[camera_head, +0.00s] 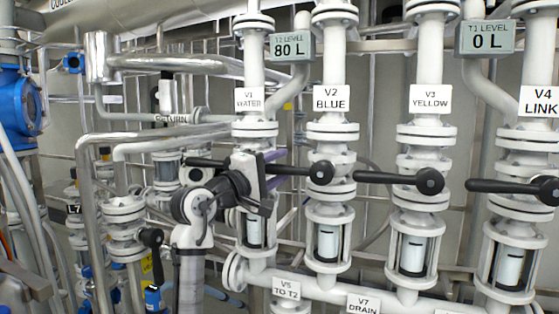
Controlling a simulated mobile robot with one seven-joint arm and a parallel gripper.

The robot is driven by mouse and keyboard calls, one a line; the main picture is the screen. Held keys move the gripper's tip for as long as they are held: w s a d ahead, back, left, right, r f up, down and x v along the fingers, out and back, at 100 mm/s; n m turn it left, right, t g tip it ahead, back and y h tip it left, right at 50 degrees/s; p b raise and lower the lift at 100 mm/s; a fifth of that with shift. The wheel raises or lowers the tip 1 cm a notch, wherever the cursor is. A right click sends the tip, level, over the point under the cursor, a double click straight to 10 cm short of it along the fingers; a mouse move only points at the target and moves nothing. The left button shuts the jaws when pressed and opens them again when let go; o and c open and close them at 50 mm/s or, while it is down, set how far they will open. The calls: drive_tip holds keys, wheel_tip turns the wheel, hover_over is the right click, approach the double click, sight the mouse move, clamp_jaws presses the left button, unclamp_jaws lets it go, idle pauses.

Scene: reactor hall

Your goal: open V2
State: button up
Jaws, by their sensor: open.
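Valve V2, marked by the white label "V2 BLUE" (331,98), is on the second white vertical pipe. Its black lever (298,170) lies about level, pointing left from a round hub on the pipe. My gripper (269,182) is open, just left of the V2 pipe at the lever's free end. Whether the lever's end is between the fingers or in front of or behind them I cannot tell. My gripper and wrist hide part of the V1 valve. A sight glass (327,243) sits below V2.
V1's lever (205,163) points left behind my wrist. V3's lever (390,178) reaches left toward the V2 pipe, and V4's lever (505,186) lies level at right. The level displays read 80 L (291,48) and 0 L (486,39). Bent metal pipes (85,180) crowd the left.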

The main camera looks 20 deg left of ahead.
drive_tip(key=shift+w+d, duration=0.15)
drive_tip(key=shift+w, duration=0.2)
drive_tip(key=shift+c, duration=0.2)
clamp_jaws()
